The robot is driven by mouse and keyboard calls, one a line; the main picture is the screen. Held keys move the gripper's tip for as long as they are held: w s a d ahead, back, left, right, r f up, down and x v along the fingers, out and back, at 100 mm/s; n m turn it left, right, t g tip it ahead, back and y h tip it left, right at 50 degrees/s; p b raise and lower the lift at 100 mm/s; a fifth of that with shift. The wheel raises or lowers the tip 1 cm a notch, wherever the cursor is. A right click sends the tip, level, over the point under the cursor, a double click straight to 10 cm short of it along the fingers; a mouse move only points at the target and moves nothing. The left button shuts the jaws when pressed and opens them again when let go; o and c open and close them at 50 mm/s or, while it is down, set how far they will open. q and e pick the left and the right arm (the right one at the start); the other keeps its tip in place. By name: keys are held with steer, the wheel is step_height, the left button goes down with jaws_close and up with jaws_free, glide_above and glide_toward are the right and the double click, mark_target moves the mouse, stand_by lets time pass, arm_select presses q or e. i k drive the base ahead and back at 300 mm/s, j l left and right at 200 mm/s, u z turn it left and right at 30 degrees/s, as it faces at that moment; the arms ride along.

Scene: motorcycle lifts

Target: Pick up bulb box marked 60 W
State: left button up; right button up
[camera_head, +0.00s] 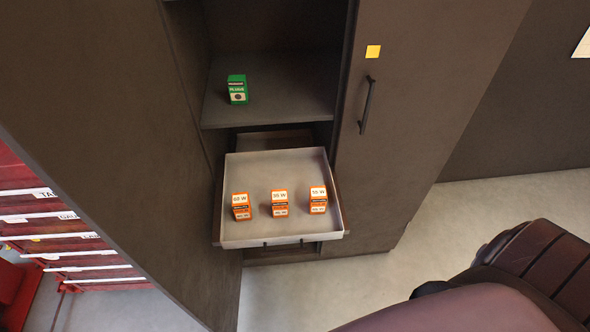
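The orange and white bulb box marked 60 W (241,206) stands at the left of a row of boxes in a pulled-out drawer tray (285,233). A similar orange box (280,204) stands in the middle; its top label is hard to read, perhaps 35 W or 95 W. A third orange box, which reads 55 W (318,201), stands at the right. The boxes stand apart from each other. Neither of my grippers shows in the head view.
The tray sticks out of a dark cabinet, below a shelf (285,105) with a green box (237,89). A cabinet door with a handle (367,104) is at the right. A dark red padded seat (535,265) fills the lower right. Red drawers (60,240) stand at the left.

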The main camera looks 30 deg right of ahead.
mark_target(242, 208)
steer(key=z, duration=0.75)
steer(key=k+j+u, duration=0.1)
steer(key=j+u, duration=0.4)
steer(key=j, duration=0.15)
steer(key=k, duration=0.05)
